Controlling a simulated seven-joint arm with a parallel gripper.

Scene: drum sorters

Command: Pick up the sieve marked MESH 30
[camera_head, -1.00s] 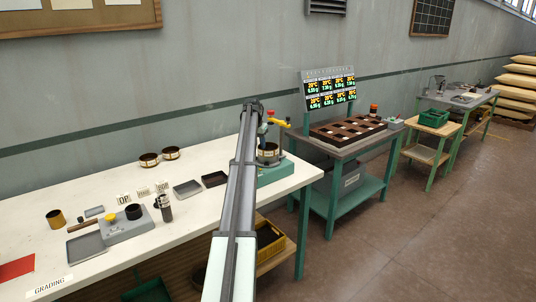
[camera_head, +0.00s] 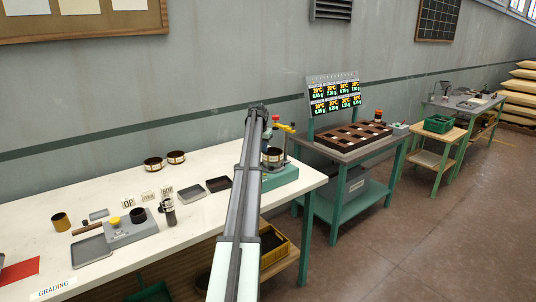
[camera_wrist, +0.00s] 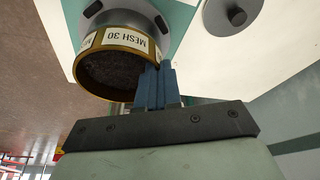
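The sieve marked MESH 30 (camera_wrist: 115,65) is a round brass-coloured ring with white labels and a dark inside. It fills the upper left of the wrist view, its lettering upside down. The blue fingers of my gripper (camera_wrist: 157,80) are at the ring's right edge and overlap it in the picture. They look close together, but I cannot tell whether they clamp the wall. In the head view a brass sieve (camera_head: 273,157) sits on the teal stand (camera_head: 281,177) at the table's right end, partly behind my arm. Its label is unreadable there, and my fingertips are hidden.
Two more brass sieves (camera_head: 154,163) stand at the back of the white table (camera_head: 110,195). Trays (camera_head: 218,184), a grey scale (camera_head: 131,230) and small cards lie left of my arm. The stand has red and yellow knobs. A second table (camera_head: 345,150) holds a brown compartment tray.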

